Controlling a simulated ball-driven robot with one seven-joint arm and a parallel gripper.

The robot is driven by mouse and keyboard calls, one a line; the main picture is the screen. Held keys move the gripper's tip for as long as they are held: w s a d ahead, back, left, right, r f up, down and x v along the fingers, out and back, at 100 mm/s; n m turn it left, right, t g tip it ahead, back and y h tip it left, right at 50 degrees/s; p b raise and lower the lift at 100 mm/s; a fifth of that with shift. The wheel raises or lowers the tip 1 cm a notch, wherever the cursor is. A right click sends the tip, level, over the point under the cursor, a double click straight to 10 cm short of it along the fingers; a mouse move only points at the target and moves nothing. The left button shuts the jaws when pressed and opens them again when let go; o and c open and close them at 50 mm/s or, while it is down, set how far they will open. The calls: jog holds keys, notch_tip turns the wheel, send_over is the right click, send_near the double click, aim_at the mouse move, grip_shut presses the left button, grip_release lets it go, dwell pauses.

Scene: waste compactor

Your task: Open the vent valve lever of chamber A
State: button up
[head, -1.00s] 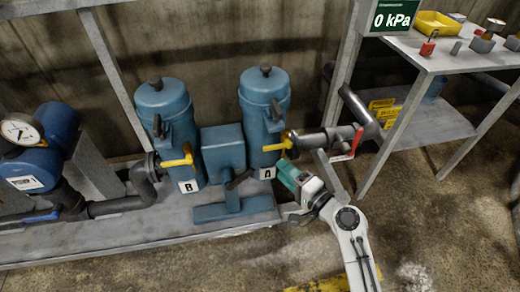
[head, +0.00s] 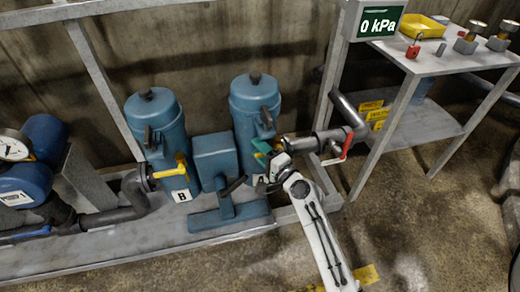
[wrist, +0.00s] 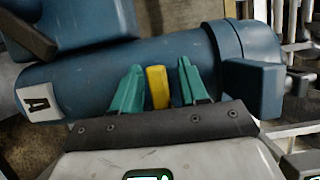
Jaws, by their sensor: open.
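Chamber A (head: 255,103) is the right blue cylinder in the head view; its body also fills the wrist view (wrist: 90,72), with the label A (wrist: 39,103) at left. My gripper (head: 262,155) is at the front of chamber A. In the wrist view my gripper (wrist: 160,68) has its two green fingers apart, with the yellow vent valve lever (wrist: 157,88) between them. Small gaps show on both sides of the lever. In the head view the lever is mostly hidden behind my gripper.
Chamber B (head: 157,125) stands to the left with its own yellow lever (head: 178,170). A blue box unit (head: 214,160) stands between the chambers. A red-handled valve (head: 347,143) is on the pipe to the right. The display (head: 378,24) reads 0 kPa.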

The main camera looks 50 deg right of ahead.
grip_shut()
dwell(0.5)
